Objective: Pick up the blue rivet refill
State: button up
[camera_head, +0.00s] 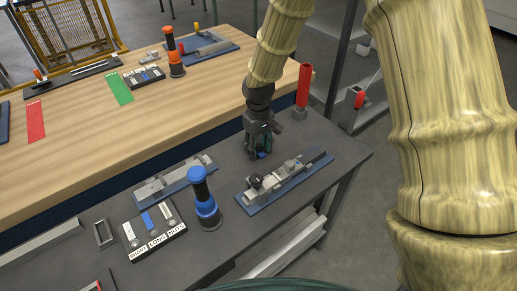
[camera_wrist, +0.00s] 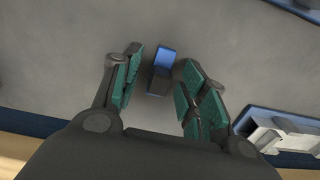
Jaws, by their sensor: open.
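The blue rivet refill (camera_wrist: 161,69) is a small blue block with a dark side, lying on the dark grey tabletop. In the wrist view it lies between the two green-padded fingers of my gripper (camera_wrist: 158,90), near the fingertips, with a gap on each side. In the head view my gripper (camera_head: 259,151) points down at the table. Only a small blue bit of the refill (camera_head: 261,155) shows there under the fingers. My gripper is open and holds nothing. How far the fingertips are above the table is hard to tell.
A blue-based fixture (camera_head: 287,183) stands close to the right of my gripper. A red upright holder (camera_head: 303,90) stands behind it. A blue-and-black tool (camera_head: 205,200) and a labelled tray (camera_head: 153,226) are at the front left. Another fixture (camera_head: 172,180) lies to the left.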

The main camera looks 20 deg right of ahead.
jog(key=shift+w+f, duration=0.1)
jog(key=shift+f, duration=0.05)
grip_shut()
jog(key=shift+r, duration=0.2)
